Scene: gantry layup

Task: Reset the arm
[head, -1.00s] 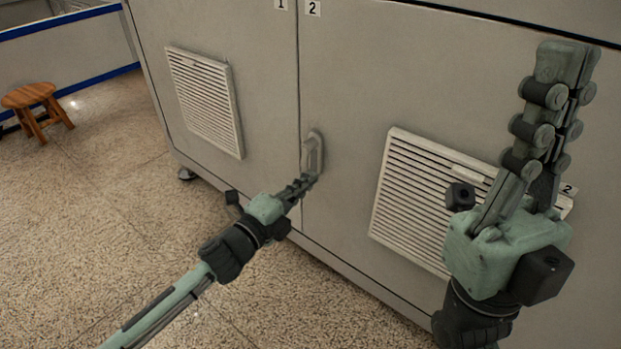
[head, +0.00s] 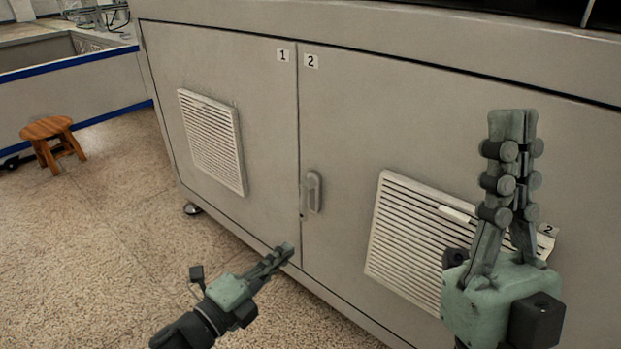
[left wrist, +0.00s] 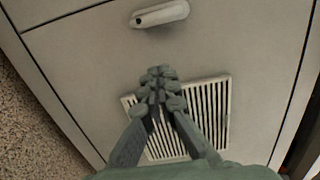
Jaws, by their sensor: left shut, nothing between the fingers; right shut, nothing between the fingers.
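My left gripper (head: 284,252) is shut and empty, low in front of the cabinet, below the door handle (head: 313,192) and apart from it in the head view. In the left wrist view my left gripper (left wrist: 158,76) has its fingers together in front of a white vent grille, with the handle (left wrist: 160,14) beyond the tips. My right gripper (head: 513,114) is shut and empty, pointing up at the right, in front of the cabinet's door 2.
The grey cabinet has door 1 (head: 265,130) and door 2 (head: 345,130), both closed. White vent grilles (head: 213,140) (head: 400,230) are on the doors. A wooden stool (head: 48,130) stands at the far left. The speckled floor (head: 100,240) is open at left.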

